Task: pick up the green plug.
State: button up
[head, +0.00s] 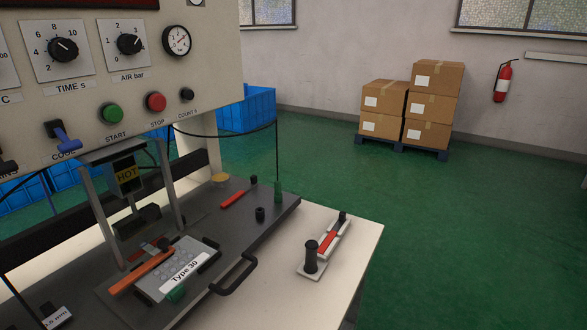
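A small upright green plug-like piece (278,191) stands at the right back edge of the dark machine bed (262,221). A thin black cord runs down to its top from above. A second short green cylinder (176,294) lies at the front edge of the plate labelled Type 30 (184,270). I cannot tell for certain which of the two is the green plug. My gripper is not in view.
The control panel (90,95) with knobs and buttons overhangs the bed at left. A HOT press head (126,177) stands below it. A black handle (234,275) sticks out in front. A tool with a black knob (311,257) lies on the pale table (352,243).

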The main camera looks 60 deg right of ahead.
aim_at(277, 185)
jog(key=l+u, duration=0.3)
jog(key=l, duration=2.1)
jog(key=l+u, duration=0.15)
jog(key=u, duration=0.8)
jog(key=i, duration=0.05)
